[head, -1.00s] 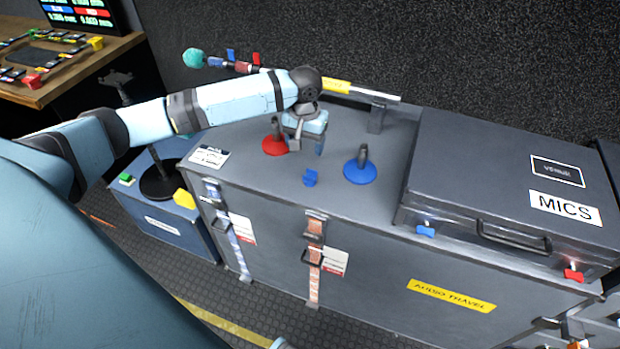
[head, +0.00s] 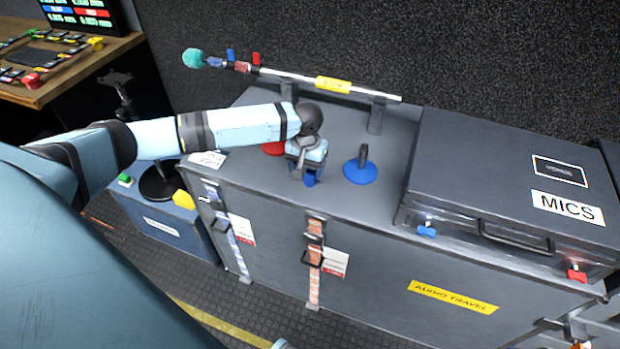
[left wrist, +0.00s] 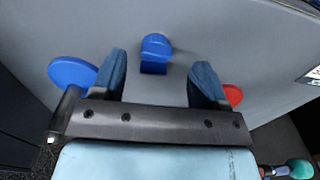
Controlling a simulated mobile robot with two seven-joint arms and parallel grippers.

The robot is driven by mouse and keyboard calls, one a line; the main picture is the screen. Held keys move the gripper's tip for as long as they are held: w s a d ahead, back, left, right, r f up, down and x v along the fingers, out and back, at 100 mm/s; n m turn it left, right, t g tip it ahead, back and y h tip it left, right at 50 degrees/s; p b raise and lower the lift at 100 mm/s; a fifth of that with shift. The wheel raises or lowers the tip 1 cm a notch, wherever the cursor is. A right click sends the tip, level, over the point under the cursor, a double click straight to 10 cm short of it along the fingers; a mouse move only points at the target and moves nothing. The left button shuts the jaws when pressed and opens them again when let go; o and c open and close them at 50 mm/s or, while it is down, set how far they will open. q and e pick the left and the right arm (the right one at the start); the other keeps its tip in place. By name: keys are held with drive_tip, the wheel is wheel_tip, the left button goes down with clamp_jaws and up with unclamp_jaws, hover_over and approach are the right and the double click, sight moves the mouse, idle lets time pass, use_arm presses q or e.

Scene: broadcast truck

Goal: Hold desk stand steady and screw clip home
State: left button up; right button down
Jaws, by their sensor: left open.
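A blue clip (head: 310,181) lies on the grey case top, and it shows in the left wrist view (left wrist: 156,47) just beyond and between the fingertips. My left gripper (head: 305,176) is open, pointing down over the clip, with nothing held. A blue desk stand (head: 360,170) with a round base and short dark post stands just right of it. Its base shows at the left of the left wrist view (left wrist: 72,72). A red desk stand (head: 272,149) is mostly hidden behind my left gripper; part of its base shows in the left wrist view (left wrist: 233,95). My right gripper is not seen.
A boom pole (head: 365,91) with a teal tip lies on supports along the back of the case (head: 390,210). A closed MICS case (head: 480,170) stands on the right. A dark stand (head: 158,184) is at the left. The case top around the blue stand is clear.

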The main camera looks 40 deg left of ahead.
sight(308, 177)
use_arm(q)
wheel_tip(308, 177, down, 4)
drive_tip(key=shift+d+f, duration=0.1)
drive_tip(key=shift+d, duration=0.05)
drive_tip(key=c, duration=1)
wheel_tip(308, 177, up, 20)
drive_tip(key=shift+r+p, duration=0.15)
drive_tip(key=shift+p, duration=0.65)
